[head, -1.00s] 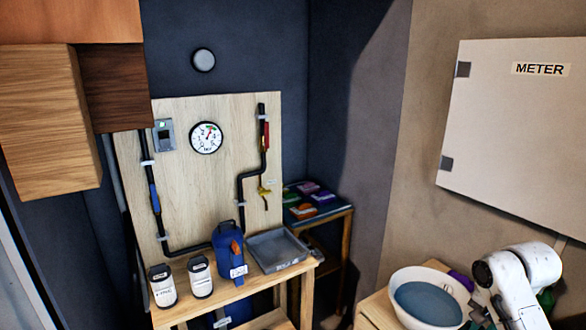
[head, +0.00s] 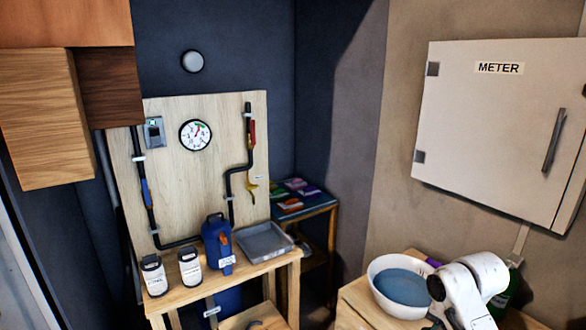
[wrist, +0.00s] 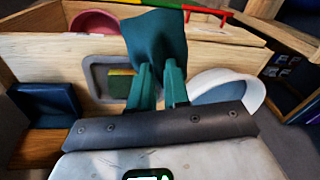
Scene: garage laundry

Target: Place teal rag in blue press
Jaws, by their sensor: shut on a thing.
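My gripper (wrist: 159,90) is shut on the teal rag (wrist: 155,42) in the wrist view. The rag is bunched above the fingertips and hangs clear of the surfaces behind it. A dark blue box-like thing (wrist: 46,103) stands on wood at the left of the wrist view; I cannot tell for sure whether it is the blue press. In the head view my white arm shows at the lower right, but the gripper and the rag are out of frame.
A white bowl (head: 374,289) with blue contents stands on a wooden surface beside my arm. The wrist view shows a pink bowl (wrist: 93,22) and a grey tray (wrist: 96,70). A blue jug (head: 210,240) and grey tray (head: 264,242) stand on the bench. A meter cabinet (head: 495,130) hangs right.

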